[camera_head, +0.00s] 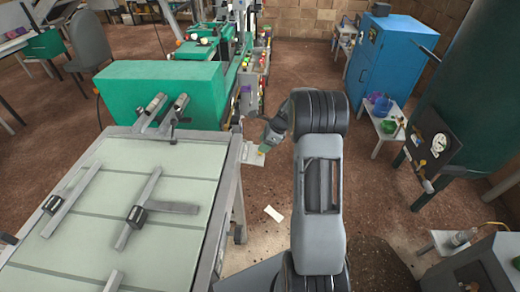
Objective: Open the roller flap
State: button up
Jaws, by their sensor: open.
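My arm reaches forward from the bottom right of centre, and my gripper (264,148) is at its far end. It is open, small in view and partly hidden by my own wrist. It is at the right side of the green machine (160,88), close to the corner of the pale-topped table. I cannot pick out the roller flap for certain; it may be on the machine's side near my gripper, where details are too small to tell. Whether my gripper touches anything there cannot be told.
The pale-topped table (105,231) with metal bars fills the lower left. A white paper piece (273,213) lies on the brown floor. A blue cabinet (388,62), a small white stool (384,127) and a large dark green tank (468,75) stand right. Floor between is mostly clear.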

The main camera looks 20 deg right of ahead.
jog(key=v, duration=0.9)
jog(key=shift+r+b, duration=0.2)
jog(key=shift+b, duration=0.25)
jog(key=shift+s, duration=0.1)
